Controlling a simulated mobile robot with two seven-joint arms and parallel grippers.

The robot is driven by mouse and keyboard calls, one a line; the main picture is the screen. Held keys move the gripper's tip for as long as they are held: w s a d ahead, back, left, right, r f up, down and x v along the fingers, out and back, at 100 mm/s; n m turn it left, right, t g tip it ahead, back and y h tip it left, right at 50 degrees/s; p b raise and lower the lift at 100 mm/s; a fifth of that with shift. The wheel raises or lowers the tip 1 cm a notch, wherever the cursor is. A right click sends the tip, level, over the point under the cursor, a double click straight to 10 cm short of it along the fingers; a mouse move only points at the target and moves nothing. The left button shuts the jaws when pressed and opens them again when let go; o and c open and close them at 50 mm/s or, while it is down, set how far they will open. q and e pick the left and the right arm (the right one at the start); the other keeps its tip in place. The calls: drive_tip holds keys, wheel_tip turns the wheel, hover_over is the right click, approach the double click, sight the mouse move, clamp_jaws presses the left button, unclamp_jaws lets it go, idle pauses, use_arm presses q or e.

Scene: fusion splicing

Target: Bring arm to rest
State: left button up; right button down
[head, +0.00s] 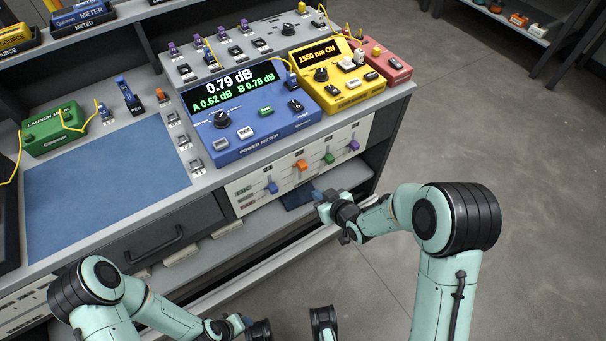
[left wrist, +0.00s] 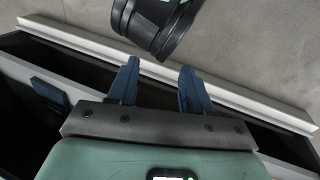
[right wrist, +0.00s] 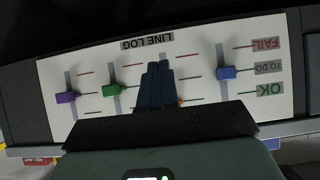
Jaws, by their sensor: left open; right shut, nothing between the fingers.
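My right gripper (head: 318,196) is in front of the bench, just below and in front of the line log panel (head: 243,197). In the right wrist view its fingers (right wrist: 155,86) are shut with nothing between them and cover part of the panel. I cannot tell any contact. My left gripper (head: 238,322) is low at the bottom of the head view, partly hidden by its own arm. In the left wrist view its two blue fingers (left wrist: 156,75) are open and empty, over the bench's lower edge.
The panel has blue (head: 271,187), orange (head: 301,165), green (head: 329,158) and purple (head: 354,145) sliders. A blue power meter (head: 255,140) reads 0.79 dB. A yellow source (head: 345,90) reads 1550 nm ON. A green launch box (head: 50,130) stands left. Floor (head: 500,130) is clear at right.

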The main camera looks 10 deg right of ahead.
drive_tip(key=s+d+f+m+g+h+p, duration=0.1)
drive_tip(key=s+f+m+g+p, duration=0.25)
drive_tip(key=s, duration=0.55)
drive_tip(key=s+f+m+g+p, duration=0.1)
drive_tip(key=s+f+g+p, duration=0.25)
drive_tip(key=s+p, duration=0.45)
use_arm(q)
drive_tip(key=s+d+r+g+p, duration=0.1)
drive_tip(key=s+r+p, duration=0.1)
drive_tip(key=r, duration=0.6)
drive_tip(key=s+d+r+g+p, duration=0.1)
drive_tip(key=s+r+p, duration=0.1)
drive_tip(key=r, duration=0.6)
drive_tip(key=shift+s+d+m+g+h+p, duration=0.3)
drive_tip(key=shift+s+h+p, duration=0.1)
drive_tip(key=shift+s, duration=0.25)
use_arm(e)
drive_tip(key=s+a+m+g, duration=0.1)
drive_tip(key=s+a+g, duration=0.1)
drive_tip(key=s, duration=0.5)
drive_tip(key=s+a+r+m+g, duration=0.1)
drive_tip(key=s+m+g, duration=0.1)
drive_tip(key=s, duration=0.6)
drive_tip(key=shift+a+r+g+y, duration=0.25)
drive_tip(key=shift+a+g+y, duration=0.05)
drive_tip(key=shift+a+y, duration=0.1)
drive_tip(key=shift+d+m, duration=0.1)
drive_tip(key=shift+m, duration=0.15)
